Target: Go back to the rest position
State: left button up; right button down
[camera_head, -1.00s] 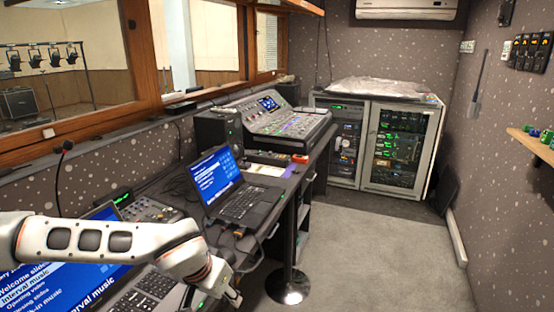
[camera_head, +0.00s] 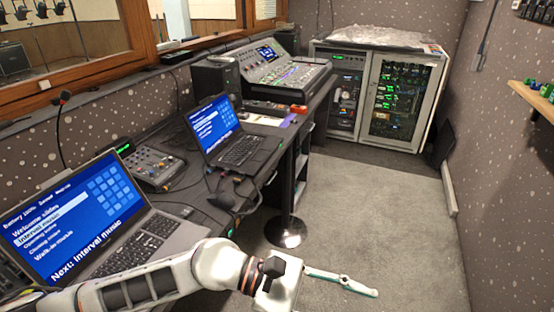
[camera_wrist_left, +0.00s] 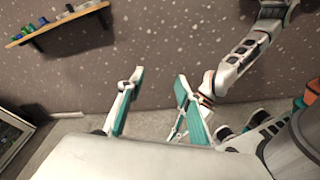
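My left arm comes in along the bottom of the head view, and its gripper (camera_head: 365,290) points right over the grey floor, clear of the desk. In the left wrist view, the left gripper (camera_wrist_left: 159,76) is open, its two teal-padded fingers apart with nothing between them. My right arm (camera_wrist_left: 243,60) shows at the upper right of the left wrist view. Its end is mostly hidden behind a left finger, so its gripper's state is unclear. The right arm is not in the head view. A small fader mixer (camera_head: 152,168) lies on the desk behind the near laptop.
The near laptop (camera_head: 75,215) and far laptop (camera_head: 215,125) stand open on the desk. A large mixing console (camera_head: 290,72) is farther back. Rack cabinets (camera_head: 400,100) stand at the back. A wall shelf (camera_head: 533,100) is at right. The floor (camera_head: 370,215) is largely clear.

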pick_arm(q)
jog(key=w+a+r+n+t+h, duration=0.2)
jog(key=w+r+n+t+h, duration=0.5)
jog(key=n, duration=1.1)
jog(key=w+a+f+n+t+y, duration=0.4)
jog(key=a+f+n+t+y, duration=0.15)
jog(key=n, duration=0.55)
jog(key=w+a+f+n+t+y, duration=0.4)
jog(key=a+f+n+t, duration=0.3)
jog(key=n, duration=0.4)
jog(key=s+a+f+n+g+y, duration=0.1)
jog(key=s+a+f+n+y, duration=0.2)
jog(key=a+f+n, duration=0.3)
jog(key=s+a+f+n+g+y, duration=0.2)
jog(key=s+a+f+n, duration=0.4)
jog(key=f, duration=0.5)
jog(key=s+a+f+n+g+y, duration=0.2)
jog(key=s+a+f+n+y, duration=0.2)
jog(key=a+f, duration=0.3)
notch_tip(320, 180, down, 2)
jog(key=shift+s+f+n+y, duration=0.1)
jog(key=shift+s+n+y, duration=0.25)
jog(key=shift+n, duration=0.55)
jog(key=shift+w+d, duration=0.1)
jog(key=shift+w, duration=0.1)
